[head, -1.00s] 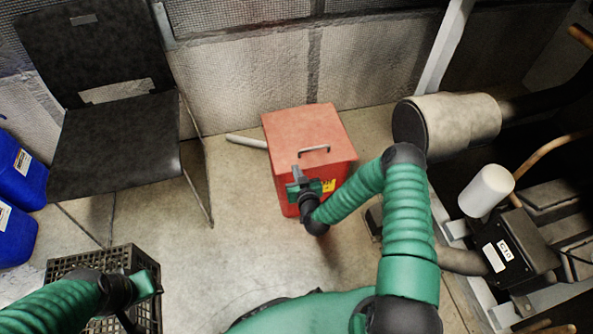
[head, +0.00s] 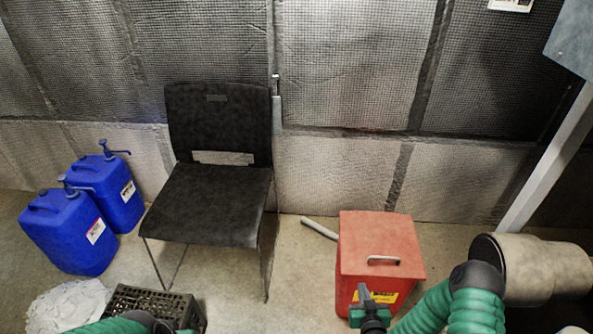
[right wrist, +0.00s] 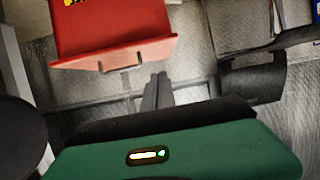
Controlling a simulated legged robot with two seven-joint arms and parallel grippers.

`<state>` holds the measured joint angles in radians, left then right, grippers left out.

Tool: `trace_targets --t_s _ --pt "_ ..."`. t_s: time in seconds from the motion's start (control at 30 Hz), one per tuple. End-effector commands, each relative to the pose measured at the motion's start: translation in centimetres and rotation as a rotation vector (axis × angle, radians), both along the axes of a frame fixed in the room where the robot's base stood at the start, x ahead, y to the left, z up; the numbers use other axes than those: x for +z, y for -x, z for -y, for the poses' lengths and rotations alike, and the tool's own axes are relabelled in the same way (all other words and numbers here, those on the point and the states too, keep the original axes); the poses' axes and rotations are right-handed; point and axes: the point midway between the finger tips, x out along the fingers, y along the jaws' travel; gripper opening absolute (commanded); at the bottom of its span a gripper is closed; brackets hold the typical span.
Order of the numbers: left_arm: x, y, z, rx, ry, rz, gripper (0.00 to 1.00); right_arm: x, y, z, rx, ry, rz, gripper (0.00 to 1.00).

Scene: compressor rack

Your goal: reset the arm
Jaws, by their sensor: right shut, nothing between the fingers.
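My right arm comes in at the lower right of the head view. Its gripper (head: 365,294) is shut and empty, in front of the red box (head: 380,242); I cannot tell whether they touch. In the right wrist view the two dark fingers (right wrist: 158,90) lie together with nothing between them. The red box (right wrist: 110,28) shows there upside down, beyond the fingertips, with its handle. My left arm (head: 125,324) shows only at the bottom left edge, over the black crate; its fingers are cut off or hidden.
A black chair (head: 215,200) stands left of the red box. Blue jugs (head: 70,232) stand further left, above a white cloth-like heap (head: 68,307) and the black crate (head: 155,302). A large beige cylinder (head: 530,268) is close on the right.

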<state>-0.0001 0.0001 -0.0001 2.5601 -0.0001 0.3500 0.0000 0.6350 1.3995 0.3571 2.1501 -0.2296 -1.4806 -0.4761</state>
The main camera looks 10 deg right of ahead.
Motion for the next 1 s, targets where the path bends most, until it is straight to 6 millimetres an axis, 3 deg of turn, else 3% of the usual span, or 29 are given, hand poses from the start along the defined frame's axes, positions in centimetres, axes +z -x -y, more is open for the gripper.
trace_targets --t_s 0.13,0.27,0.5,0.77,0.8,1.0 --pt "0.0 0.0 0.0 0.000 0.000 0.000 0.36 2.9 -1.2 -2.7 0.184 0.018 -0.200 0.00" --pt "0.0 0.0 0.0 0.000 0.000 0.000 0.36 6.2 0.9 -4.4 0.260 0.032 -0.434 0.00" --pt "0.0 0.0 0.0 0.000 0.000 0.000 0.36 12.9 8.3 -5.9 0.221 0.004 -0.749 0.00" --pt "0.0 0.0 0.0 0.000 0.000 0.000 0.36 18.2 16.8 -7.9 0.148 -0.082 -0.955 0.00" --pt "1.3 0.0 0.0 0.000 0.000 -0.001 0.36 19.8 17.7 -8.0 0.140 -0.093 -0.976 0.00" --pt "8.5 -0.1 0.0 0.000 0.000 0.001 0.36 26.7 17.5 -7.9 0.140 -0.092 -0.979 0.00"
